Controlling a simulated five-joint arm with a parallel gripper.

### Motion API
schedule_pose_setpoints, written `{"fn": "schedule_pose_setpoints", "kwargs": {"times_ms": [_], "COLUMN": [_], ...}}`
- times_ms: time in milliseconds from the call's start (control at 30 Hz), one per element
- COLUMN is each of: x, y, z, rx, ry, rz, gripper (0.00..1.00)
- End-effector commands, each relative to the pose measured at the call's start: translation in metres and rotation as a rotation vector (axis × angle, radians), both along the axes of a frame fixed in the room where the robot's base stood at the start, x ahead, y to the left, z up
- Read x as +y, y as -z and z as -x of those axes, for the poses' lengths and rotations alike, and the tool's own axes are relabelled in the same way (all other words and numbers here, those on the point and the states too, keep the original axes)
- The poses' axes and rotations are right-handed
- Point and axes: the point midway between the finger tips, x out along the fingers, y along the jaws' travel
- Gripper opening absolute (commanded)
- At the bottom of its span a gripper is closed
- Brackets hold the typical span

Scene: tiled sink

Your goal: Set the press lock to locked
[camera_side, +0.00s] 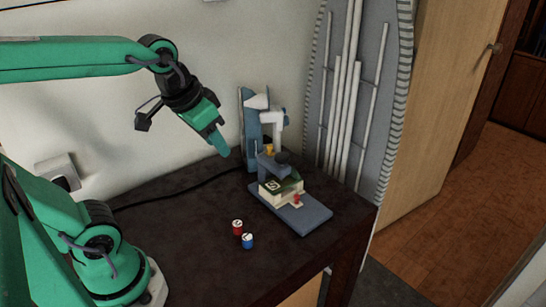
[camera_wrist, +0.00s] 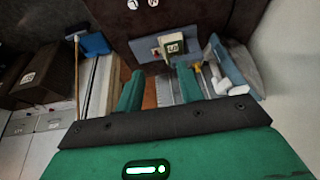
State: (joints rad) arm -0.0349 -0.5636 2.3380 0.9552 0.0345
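The press (camera_side: 265,128) stands at the back right of the dark table, with a blue-grey column, a white arm on top and a flat base (camera_side: 305,215). A pale block with a dark green top marked "S" (camera_side: 273,186) sits on the base. A small yellow part (camera_side: 270,149) and a small red part (camera_side: 297,199) show on it; I cannot tell which is the lock or its setting. The wrist view shows the press (camera_wrist: 232,68) beyond my right finger. My gripper (camera_side: 223,150) is above and left of the press, apart from it; its fingers (camera_wrist: 160,72) are open and empty.
A red cap-like piece (camera_side: 237,228) and a blue one (camera_side: 248,241) lie on the table (camera_side: 190,235) in front of the press. A black cable runs along the wall. An ironing board (camera_side: 355,90) stands behind at the right.

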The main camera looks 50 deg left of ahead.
Motion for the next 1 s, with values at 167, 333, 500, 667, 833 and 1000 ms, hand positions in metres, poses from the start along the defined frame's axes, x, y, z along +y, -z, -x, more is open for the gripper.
{"fn": "schedule_pose_setpoints", "kwargs": {"times_ms": [167,333,500,667,833,1000], "x": [0.009,0.019,0.03,0.041,0.055,0.07], "y": [-0.007,-0.01,-0.008,-0.002,0.01,0.026], "z": [-0.032,-0.061,-0.092,-0.12,-0.149,-0.177], "rx": [0.061,0.115,0.168,0.219,0.273,0.326], "ry": [-0.005,-0.006,-0.007,-0.007,-0.008,-0.007], "rz": [-0.006,-0.01,-0.01,-0.009,-0.006,0.0], "gripper": [0.37,0.37,0.37,0.37,0.37,0.37]}}
